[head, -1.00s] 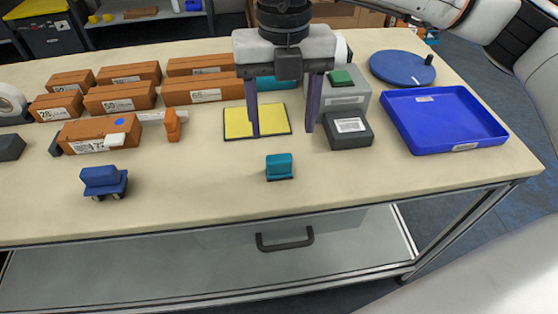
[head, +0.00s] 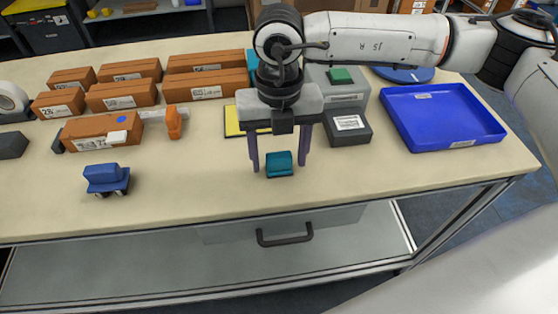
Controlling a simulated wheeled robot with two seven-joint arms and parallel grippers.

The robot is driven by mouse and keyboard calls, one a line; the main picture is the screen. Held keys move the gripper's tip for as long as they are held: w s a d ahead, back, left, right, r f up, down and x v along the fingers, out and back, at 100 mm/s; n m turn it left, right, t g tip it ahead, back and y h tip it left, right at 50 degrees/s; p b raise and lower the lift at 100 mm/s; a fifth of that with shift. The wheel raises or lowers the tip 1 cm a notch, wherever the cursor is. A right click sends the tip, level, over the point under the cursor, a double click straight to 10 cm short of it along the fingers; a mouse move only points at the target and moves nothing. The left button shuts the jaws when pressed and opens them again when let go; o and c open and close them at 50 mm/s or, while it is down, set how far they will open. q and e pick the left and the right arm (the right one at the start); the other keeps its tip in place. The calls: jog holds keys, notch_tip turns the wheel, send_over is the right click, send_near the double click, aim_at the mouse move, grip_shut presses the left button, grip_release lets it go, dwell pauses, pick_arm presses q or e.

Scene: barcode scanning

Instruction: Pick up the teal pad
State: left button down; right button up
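The teal pad (head: 281,165) is a small block on the table near its front edge, in the middle of the head view. My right gripper (head: 279,169) is open, with one finger to the left of the teal pad and one to the right. The fingers look apart from its sides; how high the fingertips are above the table is hard to tell. My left gripper is not in view.
A yellow pad (head: 235,121) is partly hidden behind my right gripper. A dark grey box (head: 347,128) and a blue tray (head: 443,118) are to the right. Orange boxes (head: 205,88), an orange tool (head: 173,122) and a blue wheeled block (head: 106,178) are to the left. The table front (head: 200,195) is clear.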

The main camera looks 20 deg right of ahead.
aim_at(279, 155)
jog(key=c, duration=1)
jog(key=shift+r, duration=0.15)
jog(key=shift+c, duration=0.2)
notch_tip(279, 155, up, 10)
jog(key=shift+f+b, duration=0.1)
jog(key=shift+b, duration=0.35)
jog(key=shift+o, duration=1.2)
jog(key=c, duration=0.3)
